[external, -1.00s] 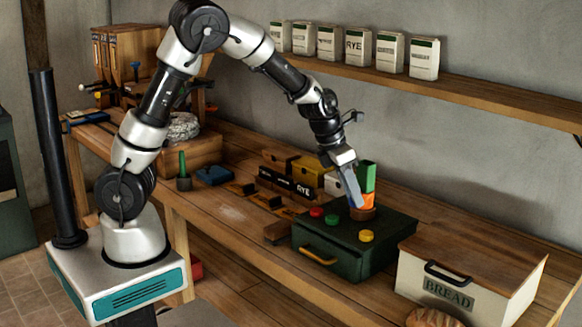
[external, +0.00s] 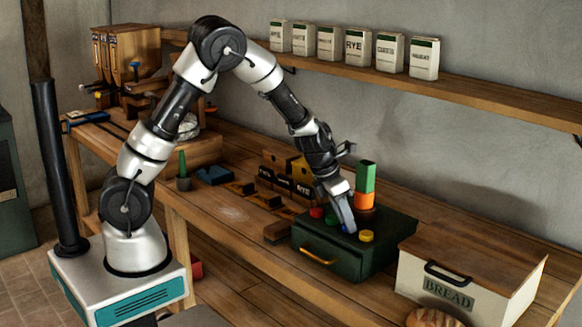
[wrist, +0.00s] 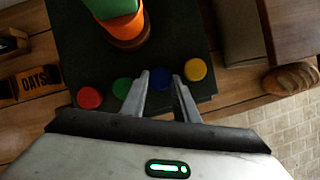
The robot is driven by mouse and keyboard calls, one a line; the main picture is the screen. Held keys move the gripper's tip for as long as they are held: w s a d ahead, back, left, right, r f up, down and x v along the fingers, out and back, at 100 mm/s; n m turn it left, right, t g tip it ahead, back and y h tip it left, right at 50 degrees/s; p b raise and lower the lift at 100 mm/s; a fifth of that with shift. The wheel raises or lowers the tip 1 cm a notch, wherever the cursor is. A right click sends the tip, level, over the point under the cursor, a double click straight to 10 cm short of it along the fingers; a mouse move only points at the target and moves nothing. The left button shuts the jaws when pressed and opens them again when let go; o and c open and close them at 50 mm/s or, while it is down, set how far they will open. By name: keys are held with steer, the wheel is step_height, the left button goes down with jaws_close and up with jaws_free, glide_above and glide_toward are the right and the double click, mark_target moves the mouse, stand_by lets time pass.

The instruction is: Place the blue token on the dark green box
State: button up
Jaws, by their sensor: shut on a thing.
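The dark green box (external: 330,258) stands on the bench, with a yellow handle on its front drawer. Its top also shows in the wrist view (wrist: 75,45). The blue token (wrist: 159,78) is at the box's top, in line with the other tokens. My gripper (external: 347,230) points down at the top of the box. In the wrist view my gripper's fingers (wrist: 160,80) are on either side of the blue token, shut on it. In the external view the fingers mostly hide the token. I cannot tell whether it touches the box top.
Red (wrist: 89,97), green (wrist: 122,88) and yellow (wrist: 195,69) tokens lie close by on the box. Behind stands a brown pot (wrist: 128,43) with an orange block (external: 364,201) and a green block (external: 365,176) above. A bread box (external: 462,270) stands to the right.

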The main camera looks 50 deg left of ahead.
steer(key=o, duration=0.7)
steer(key=shift+f, duration=0.1)
steer(key=shift+r, duration=0.35)
steer(key=p+v, duration=0.4)
steer(key=v, duration=0.7)
steer(key=shift+s+a+r, duration=0.15)
steer(key=shift+s+r, duration=0.1)
steer(key=shift+r, duration=0.05)
